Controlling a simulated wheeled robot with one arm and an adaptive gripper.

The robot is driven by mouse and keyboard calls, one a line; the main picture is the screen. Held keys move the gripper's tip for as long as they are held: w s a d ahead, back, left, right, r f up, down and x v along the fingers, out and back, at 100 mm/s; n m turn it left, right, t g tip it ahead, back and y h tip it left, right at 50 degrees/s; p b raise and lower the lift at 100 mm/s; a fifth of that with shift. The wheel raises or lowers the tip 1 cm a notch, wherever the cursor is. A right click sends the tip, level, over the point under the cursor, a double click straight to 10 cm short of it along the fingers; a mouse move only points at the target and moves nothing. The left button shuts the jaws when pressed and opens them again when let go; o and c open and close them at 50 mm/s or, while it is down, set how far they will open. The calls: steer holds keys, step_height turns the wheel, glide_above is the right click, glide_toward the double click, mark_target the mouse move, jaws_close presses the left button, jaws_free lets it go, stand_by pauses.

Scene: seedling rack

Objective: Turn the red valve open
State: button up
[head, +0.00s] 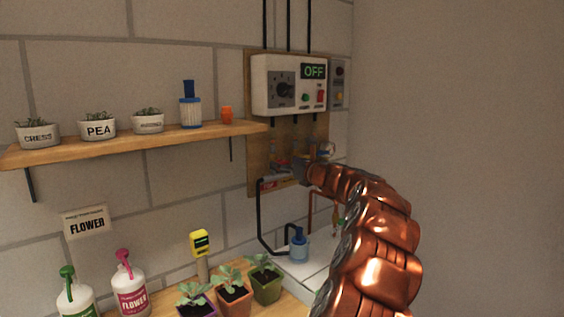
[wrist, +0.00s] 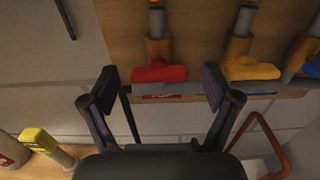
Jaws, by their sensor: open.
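The red valve (wrist: 160,74) shows in the wrist view as a short red handle below a brown fitting, in front of a grey pipe. My gripper (wrist: 160,92) is open, one finger to each side of the red handle. Whether a finger touches the handle I cannot tell. In the head view my gripper (head: 298,173) is at the valve board under the control box, and it and my copper arm hide most of the valves.
A yellow valve (wrist: 253,71) and a blue valve (wrist: 313,67) sit right of the red one. A control box (head: 288,85) reading OFF hangs above. A shelf (head: 190,136) with pots is at left; seedlings and bottles stand below. A black hose (head: 261,220) runs beneath.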

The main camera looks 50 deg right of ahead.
steer(key=shift+w, duration=0.9)
steer(key=shift+c, duration=0.2)
steer(key=c, duration=1.1)
